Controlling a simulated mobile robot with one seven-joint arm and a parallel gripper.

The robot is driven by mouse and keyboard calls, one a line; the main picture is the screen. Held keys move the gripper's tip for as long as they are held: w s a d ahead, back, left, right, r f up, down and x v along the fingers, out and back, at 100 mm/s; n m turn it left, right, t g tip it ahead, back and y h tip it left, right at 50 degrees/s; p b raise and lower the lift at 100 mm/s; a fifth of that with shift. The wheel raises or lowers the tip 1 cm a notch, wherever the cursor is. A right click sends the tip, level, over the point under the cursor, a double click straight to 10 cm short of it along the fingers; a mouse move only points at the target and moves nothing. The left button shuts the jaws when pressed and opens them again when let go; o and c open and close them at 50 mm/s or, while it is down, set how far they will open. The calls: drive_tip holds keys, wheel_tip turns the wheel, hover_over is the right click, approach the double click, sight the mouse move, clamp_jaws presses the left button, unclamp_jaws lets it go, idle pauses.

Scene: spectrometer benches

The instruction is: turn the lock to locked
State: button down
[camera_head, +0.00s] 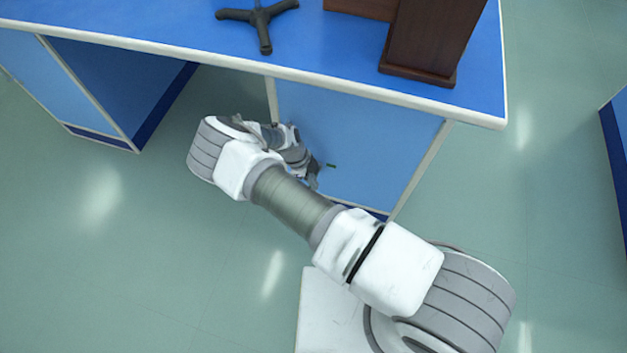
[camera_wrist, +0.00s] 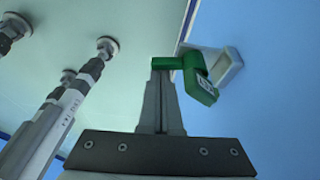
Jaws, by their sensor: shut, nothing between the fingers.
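The lock shows in the wrist view as a green L-shaped handle (camera_wrist: 198,82) on a grey mount (camera_wrist: 229,66) on the blue panel. The handle's short arm reaches left, over the tips of my fingers. My gripper (camera_wrist: 160,72) is shut and empty, its fingertips right at that arm; I cannot tell whether they touch it. In the head view only a small green bit of the lock (camera_head: 331,165) shows at the bench's blue front panel. My gripper (camera_head: 316,178) is beside it there, mostly hidden by my wrist. Whether the lock is locked cannot be read.
An open knee space (camera_head: 125,85) lies to the left. The floor (camera_head: 110,240) in front is clear.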

drive_tip(key=shift+a+m+g, duration=0.25)
drive_tip(key=shift+a+m, duration=0.05)
drive_tip(key=shift+m, duration=0.55)
drive_tip(key=shift+a+m+g, duration=0.25)
drive_tip(key=shift+a+m, duration=0.05)
drive_tip(key=shift+m, duration=0.55)
drive_tip(key=shift+a, duration=0.15)
drive_tip(key=shift+w+a, duration=0.15)
drive_tip(key=shift+a, duration=0.15)
drive_tip(key=shift+d, duration=0.1)
drive_tip(key=shift+s+d+r+p, duration=0.15)
drive_tip(key=shift+s+d+p, duration=0.25)
drive_tip(key=shift+d+p, duration=0.05)
wheel_tip(320, 180, up, 9)
drive_tip(key=p, duration=0.4)
drive_tip(key=shift+w+a, duration=0.2)
drive_tip(key=shift+a, duration=0.1)
drive_tip(key=shift+s, duration=0.1)
